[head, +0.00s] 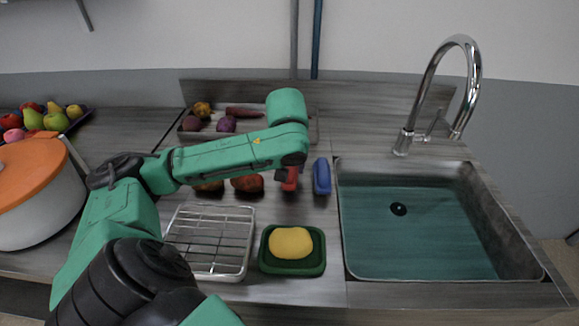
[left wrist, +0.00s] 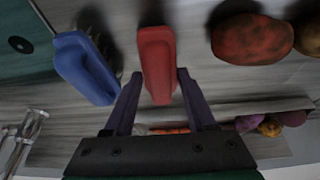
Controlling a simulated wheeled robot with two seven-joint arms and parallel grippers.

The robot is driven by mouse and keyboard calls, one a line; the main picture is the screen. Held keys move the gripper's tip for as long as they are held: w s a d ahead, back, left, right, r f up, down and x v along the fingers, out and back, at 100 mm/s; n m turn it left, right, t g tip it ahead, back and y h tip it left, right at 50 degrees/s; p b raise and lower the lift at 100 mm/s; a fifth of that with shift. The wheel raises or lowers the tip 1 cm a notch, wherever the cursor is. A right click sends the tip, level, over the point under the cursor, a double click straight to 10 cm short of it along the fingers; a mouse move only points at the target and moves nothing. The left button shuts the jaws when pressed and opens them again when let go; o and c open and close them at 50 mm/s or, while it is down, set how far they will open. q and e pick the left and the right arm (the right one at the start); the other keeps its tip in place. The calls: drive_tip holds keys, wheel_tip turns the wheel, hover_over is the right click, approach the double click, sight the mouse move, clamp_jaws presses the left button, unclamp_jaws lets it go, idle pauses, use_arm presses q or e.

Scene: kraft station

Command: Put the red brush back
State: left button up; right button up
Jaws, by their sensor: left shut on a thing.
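The red brush (head: 290,179) is at the counter's middle, just left of the blue brush (head: 321,177). My left gripper (head: 284,172) is shut on the red brush; my arm link hides part of the grip in the head view. In the left wrist view the red brush (left wrist: 157,62) sits between the two fingers of my left gripper (left wrist: 158,88), and the blue brush (left wrist: 84,68) lies beside it, apart. Whether the red brush touches the counter is hard to tell. My right gripper is not in view.
The sink (head: 440,276) with water and a faucet (head: 470,70) is at right. A green dish (head: 292,268) with a yellow sponge (head: 290,242) and a wire rack (head: 208,240) stand in front. Dark red vegetables (head: 247,184) lie left of the brush. A pot (head: 40,210) is far left.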

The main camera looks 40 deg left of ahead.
use_arm(q)
drive_tip(key=o, duration=1.2)
drive_tip(key=p+v, duration=0.3)
drive_tip(key=v, duration=0.9)
drive_tip(key=shift+r, duration=0.1)
